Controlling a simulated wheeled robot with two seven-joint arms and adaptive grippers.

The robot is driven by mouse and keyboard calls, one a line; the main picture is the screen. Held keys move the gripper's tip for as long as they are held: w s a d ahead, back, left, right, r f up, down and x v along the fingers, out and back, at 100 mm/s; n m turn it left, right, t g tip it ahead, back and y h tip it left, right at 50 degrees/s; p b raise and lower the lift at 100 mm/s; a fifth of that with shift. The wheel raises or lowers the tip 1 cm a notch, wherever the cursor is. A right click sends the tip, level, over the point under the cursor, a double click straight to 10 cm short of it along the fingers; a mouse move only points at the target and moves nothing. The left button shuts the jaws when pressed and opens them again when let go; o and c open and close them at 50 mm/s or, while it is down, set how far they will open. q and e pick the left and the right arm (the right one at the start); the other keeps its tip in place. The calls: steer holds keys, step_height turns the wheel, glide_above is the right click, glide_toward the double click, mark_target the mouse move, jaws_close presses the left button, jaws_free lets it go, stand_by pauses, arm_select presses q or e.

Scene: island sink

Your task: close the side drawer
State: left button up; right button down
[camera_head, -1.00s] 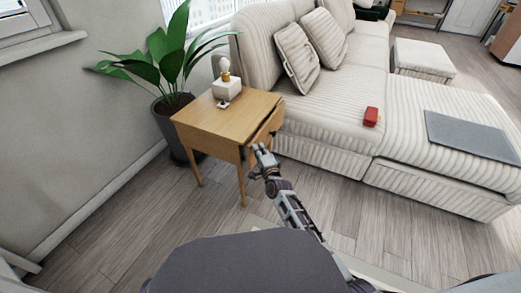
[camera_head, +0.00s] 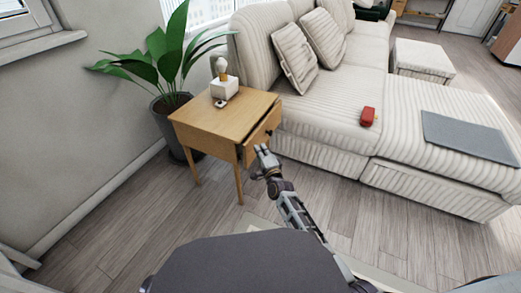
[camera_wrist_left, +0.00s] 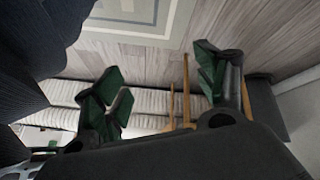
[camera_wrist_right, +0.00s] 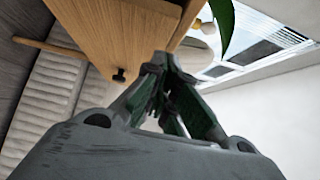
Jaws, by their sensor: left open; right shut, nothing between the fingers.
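The wooden side table (camera_head: 222,122) stands beside the sofa, and its side drawer (camera_head: 263,131) sticks out partly open on the right side. In the right wrist view the wooden front (camera_wrist_right: 112,38) with a small dark knob (camera_wrist_right: 119,75) is close to my fingertips. My right gripper (camera_head: 262,153) is shut and empty, just in front of the drawer's near end; I cannot tell whether it touches. My left gripper (camera_wrist_left: 158,88) is open and empty, seen only in the left wrist view; wooden table legs (camera_wrist_left: 186,92) show between its fingers.
A white lamp-like object (camera_head: 223,86) stands on the tabletop. A potted plant (camera_head: 172,105) is behind the table by the wall. The striped sofa (camera_head: 330,118) is close on the drawer's right, with a red object (camera_head: 367,117) on it. The floor in front (camera_head: 125,225) is clear.

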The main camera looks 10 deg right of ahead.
arm_select(q)
step_height(320, 180, up, 8)
steer(key=a+g+y+p, duration=0.1)
steer(key=p, duration=0.2)
steer(key=shift+s+a+m+p, duration=0.15)
steer(key=shift+s+m+p, duration=0.15)
steer(key=shift+s+p, duration=0.05)
arm_select(e)
steer(key=s+d, duration=0.2)
steer(key=s, duration=0.8)
steer(key=shift+s+d, duration=0.2)
steer(key=shift+d, duration=0.15)
